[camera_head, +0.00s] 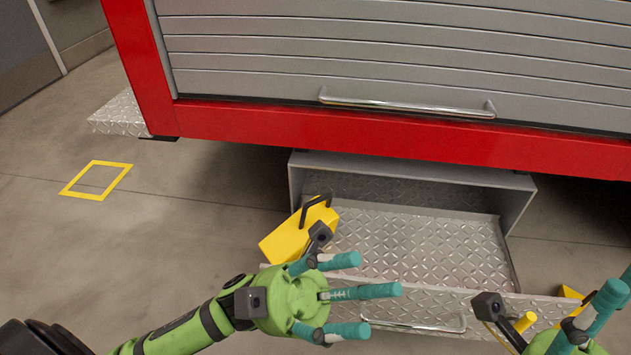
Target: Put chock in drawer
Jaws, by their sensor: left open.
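A yellow chock (287,240) with a black handle is at the left side of the open drawer, overlapping its left wall in the picture. I cannot tell whether it rests on the wall or is beyond it. The drawer (420,245) is pulled out below the red truck body, and its diamond-plate floor looks empty. My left gripper (375,293) is open and empty, its teal fingers over the drawer's front left part, just below the chock. My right gripper (596,312) is at the lower right, partly cut off. A yellow piece (570,292) shows behind it, mostly hidden.
A grey roller shutter with a metal handle (405,103) is above the red sill (380,137), which overhangs the drawer. A yellow square (96,180) is marked on the floor at left. A diamond-plate step (118,116) stands at upper left. The floor at left is clear.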

